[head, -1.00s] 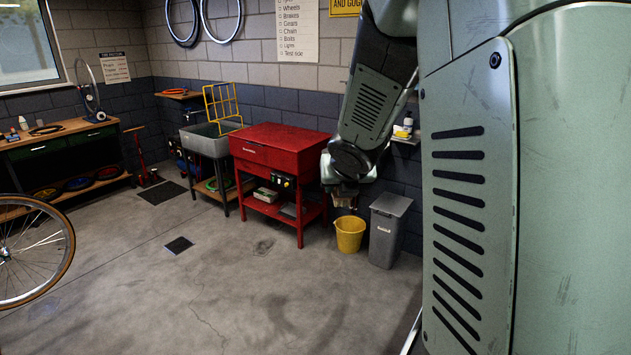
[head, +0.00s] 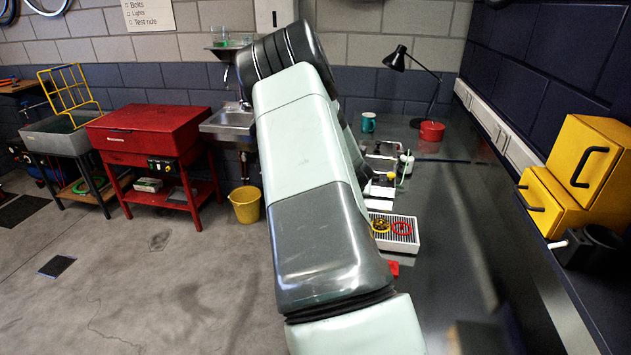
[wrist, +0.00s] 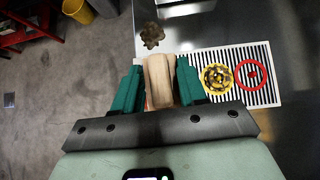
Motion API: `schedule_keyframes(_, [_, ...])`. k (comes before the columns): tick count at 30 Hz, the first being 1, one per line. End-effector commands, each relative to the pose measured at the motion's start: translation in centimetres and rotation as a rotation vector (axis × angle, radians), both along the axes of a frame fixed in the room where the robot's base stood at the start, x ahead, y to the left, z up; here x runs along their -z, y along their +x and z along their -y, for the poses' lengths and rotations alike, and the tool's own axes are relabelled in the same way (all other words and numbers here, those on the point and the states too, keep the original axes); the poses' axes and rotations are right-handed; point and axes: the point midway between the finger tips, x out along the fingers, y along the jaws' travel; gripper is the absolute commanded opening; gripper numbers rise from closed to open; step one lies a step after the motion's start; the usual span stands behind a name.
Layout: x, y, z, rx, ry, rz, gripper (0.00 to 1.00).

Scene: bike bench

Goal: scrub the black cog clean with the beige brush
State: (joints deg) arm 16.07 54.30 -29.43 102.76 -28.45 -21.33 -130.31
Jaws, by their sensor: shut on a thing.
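My gripper (wrist: 158,90), with green fingers, shows in the wrist view and is shut on the beige brush (wrist: 159,72). The brush's pale wooden body sits between the fingers; its bristles cannot be made out. Just beyond the brush's far end is a dark brownish toothed piece (wrist: 152,35), apart from the brush in the picture. It looks like the black cog under dirt, but I cannot be sure. In the head view my arm hides the gripper, the brush and this piece.
To the right, a white slatted tray (head: 397,244) holds a yellow cog (wrist: 216,78) and a red ring (wrist: 251,74). Small bottles, a red tin (head: 432,131) and a lamp (head: 412,62) stand farther back on the dark bench. Yellow cabinets (head: 590,150) are at right.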

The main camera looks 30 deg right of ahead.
Motion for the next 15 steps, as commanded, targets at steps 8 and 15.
schedule_keyframes(8, [1.4,-1.3,3.1,0.028,0.000,0.000,0.07])
schedule_keyframes(15, [3.5,-1.3,3.1,0.028,0.001,0.000,0.07])
